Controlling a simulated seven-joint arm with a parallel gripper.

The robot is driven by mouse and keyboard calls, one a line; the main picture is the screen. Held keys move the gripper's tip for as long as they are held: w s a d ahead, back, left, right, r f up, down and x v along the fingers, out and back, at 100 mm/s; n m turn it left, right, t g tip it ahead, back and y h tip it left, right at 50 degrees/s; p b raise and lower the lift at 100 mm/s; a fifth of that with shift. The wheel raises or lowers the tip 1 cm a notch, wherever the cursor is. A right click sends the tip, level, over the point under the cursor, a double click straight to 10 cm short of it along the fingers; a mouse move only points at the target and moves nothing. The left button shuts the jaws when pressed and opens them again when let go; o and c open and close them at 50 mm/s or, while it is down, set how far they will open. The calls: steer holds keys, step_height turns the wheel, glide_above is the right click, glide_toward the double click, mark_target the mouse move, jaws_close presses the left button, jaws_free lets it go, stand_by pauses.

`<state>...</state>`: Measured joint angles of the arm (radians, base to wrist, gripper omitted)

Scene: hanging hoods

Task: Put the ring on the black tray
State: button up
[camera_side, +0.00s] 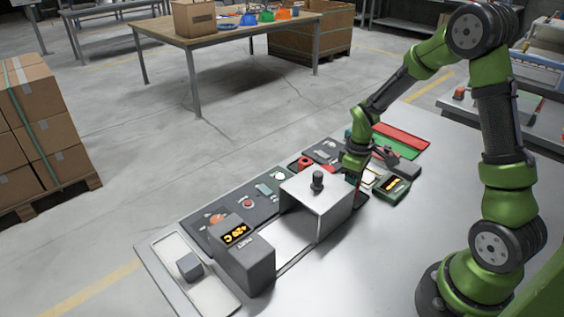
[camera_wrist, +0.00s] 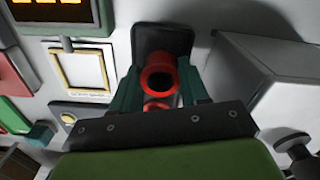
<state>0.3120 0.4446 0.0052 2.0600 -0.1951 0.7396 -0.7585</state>
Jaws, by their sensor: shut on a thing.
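My gripper (camera_wrist: 158,92) is shut on the red ring (camera_wrist: 160,72), a thick tube-like piece with a dark hole, between its dark green fingers. The black tray (camera_wrist: 165,36) is a small dark panel with rounded corners; in the wrist view it shows just beyond the ring. I cannot tell whether the ring touches it. In the side view my gripper (camera_side: 353,176) is low beside the right end of the grey hood (camera_side: 322,199). The dark tray (camera_side: 361,199) partly shows there below it, and the ring is hidden.
The hood with its black knob (camera_side: 317,180) stands close to my gripper. A box with a lit display (camera_side: 392,187) lies to the right. Dark control panels (camera_side: 262,195) line the back, with a red round part (camera_side: 305,162). The bench front is bare.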

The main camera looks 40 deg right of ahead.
steer(key=shift+f, duration=0.5)
steer(key=o, duration=1.2)
steer(key=shift+c, duration=0.2)
